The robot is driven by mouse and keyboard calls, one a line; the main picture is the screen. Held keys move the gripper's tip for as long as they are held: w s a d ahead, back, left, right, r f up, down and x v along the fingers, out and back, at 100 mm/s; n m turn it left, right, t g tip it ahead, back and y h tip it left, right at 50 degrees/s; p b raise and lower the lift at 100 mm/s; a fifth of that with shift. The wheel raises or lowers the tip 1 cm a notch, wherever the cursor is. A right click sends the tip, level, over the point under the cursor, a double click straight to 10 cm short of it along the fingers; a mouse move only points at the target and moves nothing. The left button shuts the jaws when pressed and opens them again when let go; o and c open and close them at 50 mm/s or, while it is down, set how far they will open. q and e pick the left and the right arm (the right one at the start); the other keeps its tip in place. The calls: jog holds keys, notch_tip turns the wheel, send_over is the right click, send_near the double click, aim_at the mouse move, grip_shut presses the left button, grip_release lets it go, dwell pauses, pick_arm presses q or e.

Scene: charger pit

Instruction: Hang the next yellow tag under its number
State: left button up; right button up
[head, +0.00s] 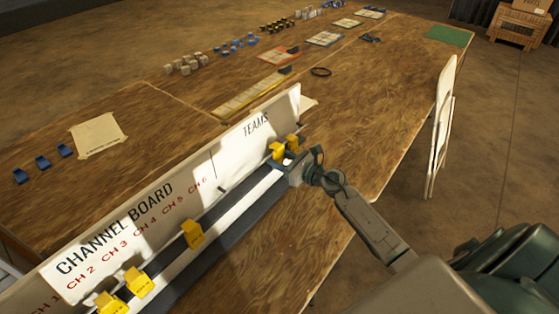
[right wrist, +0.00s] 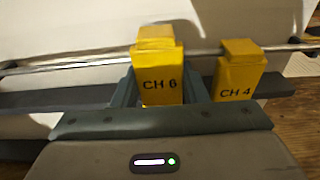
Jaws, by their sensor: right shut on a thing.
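The white channel board (head: 150,200) stands on the wooden table with red labels CH 1 to CH 6 and a TEAMS section at its far end. My right gripper (head: 290,168) is at the TEAMS end, shut on the yellow CH 6 tag (right wrist: 158,84). The yellow CH 4 tag (right wrist: 238,82) is just right of it in the right wrist view, apart from the jaws. A metal rail (right wrist: 85,61) runs behind both tags. Three yellow tags are along the near part of the board: one by itself (head: 192,234), and two nearer ones (head: 139,282) (head: 110,303). My left gripper is not in view.
Behind the board lie blue pieces (head: 43,162), a paper sheet (head: 98,135), and a long yellowish strip (head: 245,98). Small blocks, cards and a black ring (head: 320,71) are farther off. Bare tabletop lies right of the board.

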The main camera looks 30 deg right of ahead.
jog(key=shift+s+d, duration=0.2)
jog(key=shift+s, duration=0.15)
jog(key=shift+f+b+v, duration=0.15)
jog(key=shift+b+v, duration=0.2)
jog(key=shift+v, duration=0.65)
jog(key=shift+f+b+v, duration=0.2)
jog(key=shift+b+v, duration=0.1)
jog(key=shift+v, duration=0.7)
jog(key=b, duration=0.3)
send_near(280, 161)
jog(key=shift+w+f, duration=0.1)
